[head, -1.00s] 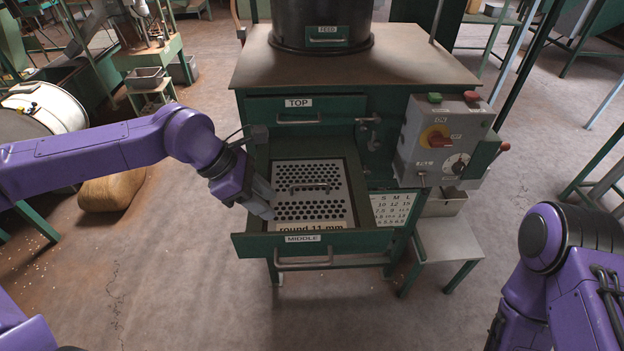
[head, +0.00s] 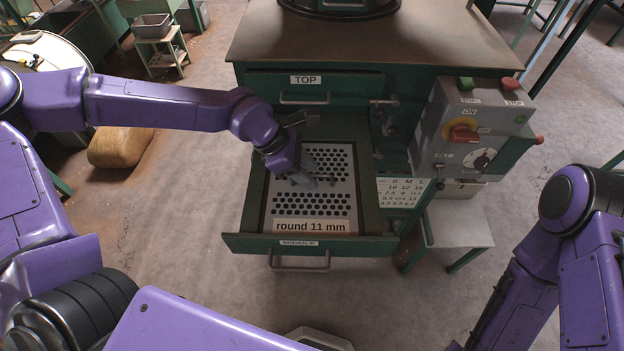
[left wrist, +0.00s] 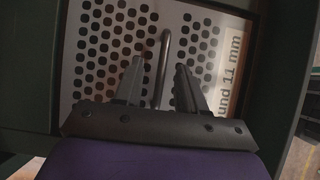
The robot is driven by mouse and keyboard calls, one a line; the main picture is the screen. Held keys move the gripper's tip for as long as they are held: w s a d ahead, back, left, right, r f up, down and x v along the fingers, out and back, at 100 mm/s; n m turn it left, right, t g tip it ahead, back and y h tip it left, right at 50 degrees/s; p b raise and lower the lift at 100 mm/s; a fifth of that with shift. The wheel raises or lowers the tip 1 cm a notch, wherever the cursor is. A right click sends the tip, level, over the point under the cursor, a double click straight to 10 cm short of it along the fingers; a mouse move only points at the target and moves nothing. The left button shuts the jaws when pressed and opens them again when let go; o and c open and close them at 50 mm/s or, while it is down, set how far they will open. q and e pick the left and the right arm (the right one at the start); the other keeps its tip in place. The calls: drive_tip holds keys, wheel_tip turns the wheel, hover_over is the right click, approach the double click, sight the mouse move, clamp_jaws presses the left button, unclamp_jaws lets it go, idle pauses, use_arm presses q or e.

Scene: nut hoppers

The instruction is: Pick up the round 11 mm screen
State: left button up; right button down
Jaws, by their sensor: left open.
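The round 11 mm screen (head: 310,208) is a pale perforated plate with a "round 11 mm" label, lying in the pulled-out MIDDLE drawer (head: 256,241). It also shows in the left wrist view (left wrist: 107,50). My left gripper (head: 309,181) is over the middle of the screen, its jaws open. In the left wrist view the open fingers (left wrist: 160,85) stand on either side of the screen's bar handle (left wrist: 162,62). I cannot tell whether they touch it. In the head view the gripper mostly hides the handle. My right arm shows at the right, but its gripper is not in view.
The TOP drawer (head: 345,86) above is shut. A grey control box (head: 462,130) with switches is on the machine's right side, above a small stand (head: 456,228). The drawer walls closely surround the screen. The floor in front is clear.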

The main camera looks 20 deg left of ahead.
use_arm(q)
drive_tip(key=shift+x, duration=1.1)
drive_tip(key=shift+s+r, duration=0.1)
drive_tip(key=shift+s, duration=0.05)
clamp_jaws()
use_arm(e)
drive_tip(key=shift+r, duration=0.3)
use_arm(q)
drive_tip(key=shift+r, duration=0.1)
